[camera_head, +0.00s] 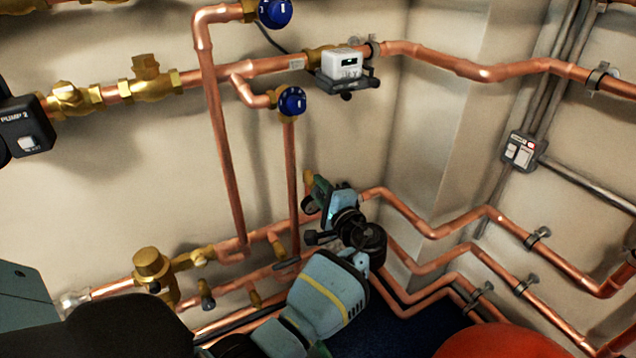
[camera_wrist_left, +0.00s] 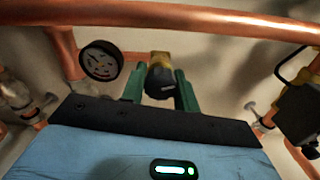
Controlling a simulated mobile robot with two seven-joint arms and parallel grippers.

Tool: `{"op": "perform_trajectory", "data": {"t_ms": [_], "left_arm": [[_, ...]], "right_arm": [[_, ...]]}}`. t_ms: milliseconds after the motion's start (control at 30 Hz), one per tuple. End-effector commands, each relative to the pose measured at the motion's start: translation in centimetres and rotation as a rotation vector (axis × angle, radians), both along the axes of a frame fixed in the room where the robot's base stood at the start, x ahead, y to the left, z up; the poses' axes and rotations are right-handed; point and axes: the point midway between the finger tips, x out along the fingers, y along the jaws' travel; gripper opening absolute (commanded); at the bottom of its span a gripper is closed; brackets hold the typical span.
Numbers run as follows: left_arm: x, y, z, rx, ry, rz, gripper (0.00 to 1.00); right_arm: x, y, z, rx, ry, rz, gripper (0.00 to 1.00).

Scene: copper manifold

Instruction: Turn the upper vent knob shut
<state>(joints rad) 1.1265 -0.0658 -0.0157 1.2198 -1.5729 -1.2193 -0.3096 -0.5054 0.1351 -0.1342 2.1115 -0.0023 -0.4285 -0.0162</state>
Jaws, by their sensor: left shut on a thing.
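The dark vent knob (camera_wrist_left: 160,82) sits on a brass fitting (camera_wrist_left: 160,58), in the middle of the left wrist view. My left gripper (camera_wrist_left: 160,92) has its green fingers shut on it, one on each side. In the head view, my left gripper (camera_head: 318,192) reaches up to the brass fitting (camera_head: 308,180) on the upper of the low copper pipes. There the fingers and hand hide the knob, and its turn angle cannot be read. My right gripper is not in view.
A round dark gauge (camera_wrist_left: 101,60) stands left of the fingers. A copper pipe (camera_wrist_left: 190,18) crosses above them. Two blue knobs (camera_head: 291,101) (camera_head: 275,12) sit higher on the pipework. A red rounded thing (camera_head: 505,342) is at the bottom right.

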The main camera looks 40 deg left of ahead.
Motion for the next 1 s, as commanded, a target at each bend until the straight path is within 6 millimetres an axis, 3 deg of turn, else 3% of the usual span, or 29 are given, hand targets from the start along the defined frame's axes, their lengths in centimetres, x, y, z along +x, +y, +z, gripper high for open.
{"op": "perform_trajectory", "data": {"t_ms": [500, 1000], "left_arm": [[0.0, 0.1, 0.3, 0.147, 0.348, 0.000, 0.08], [0.0, 0.1, 0.0, 0.184, 0.440, 0.000, 0.08]], "right_arm": [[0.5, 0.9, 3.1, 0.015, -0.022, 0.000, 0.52], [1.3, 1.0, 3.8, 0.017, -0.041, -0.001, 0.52]]}}
